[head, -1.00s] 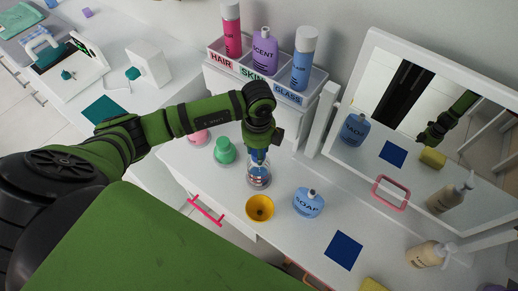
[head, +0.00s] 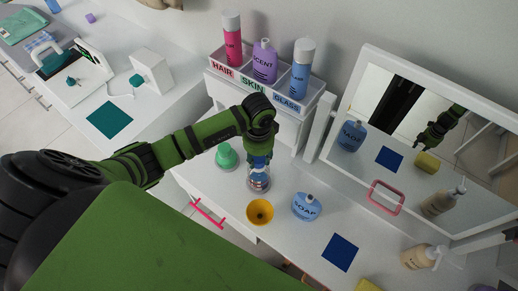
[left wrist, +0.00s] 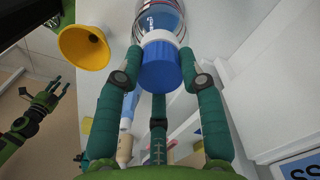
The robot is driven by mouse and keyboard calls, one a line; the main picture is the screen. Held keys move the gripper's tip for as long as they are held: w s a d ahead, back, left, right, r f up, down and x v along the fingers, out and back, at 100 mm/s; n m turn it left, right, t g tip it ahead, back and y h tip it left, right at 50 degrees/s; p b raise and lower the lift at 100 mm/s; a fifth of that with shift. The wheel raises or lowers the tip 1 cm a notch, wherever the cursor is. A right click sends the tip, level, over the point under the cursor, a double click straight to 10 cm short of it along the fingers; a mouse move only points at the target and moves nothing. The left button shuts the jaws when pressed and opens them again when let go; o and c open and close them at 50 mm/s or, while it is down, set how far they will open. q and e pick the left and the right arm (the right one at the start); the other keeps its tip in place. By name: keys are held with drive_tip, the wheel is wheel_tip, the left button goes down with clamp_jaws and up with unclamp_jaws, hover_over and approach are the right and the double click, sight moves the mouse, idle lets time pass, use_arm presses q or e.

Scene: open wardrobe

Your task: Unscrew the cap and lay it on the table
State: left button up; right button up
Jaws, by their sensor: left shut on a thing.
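A clear bottle (head: 258,184) with red and dark markings stands on the white table (head: 290,238). My left gripper (head: 259,158) is above it, pointing down. In the left wrist view, my left gripper (left wrist: 160,66) is shut on the blue cap (left wrist: 160,66), with a finger on each side. A white collar sits against the cap, and the bottle (left wrist: 160,18) lies right behind it. I see no gap between cap and bottle. My right gripper (left wrist: 52,92) shows at the left of that view, empty, its fingers spread.
A dark blue square (head: 340,252) lies flat and bare. A mirror (head: 405,150) and a labelled rack (head: 265,88) stand behind.

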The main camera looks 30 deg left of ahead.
use_arm(q)
drive_tip(key=shift+f+n, duration=0.1)
drive_tip(key=shift+n, duration=0.4)
drive_tip(key=o, duration=1.3)
drive_tip(key=shift+c, duration=0.3)
drive_tip(key=m+b, duration=0.1)
drive_tip(key=m, duration=0.4)
drive_tip(key=m+b, duration=0.1)
drive_tip(key=m, duration=0.2)
drive_tip(key=shift+m, duration=0.3)
drive_tip(key=m+b, duration=0.1)
drive_tip(key=m, duration=0.4)
drive_tip(key=shift+f+b, duration=0.1)
drive_tip(key=shift+b, duration=0.3)
drive_tip(key=m+b, duration=0.1)
drive_tip(key=m, duration=0.2)
drive_tip(key=shift+r+m, duration=0.2)
drive_tip(key=shift+m, duration=0.1)
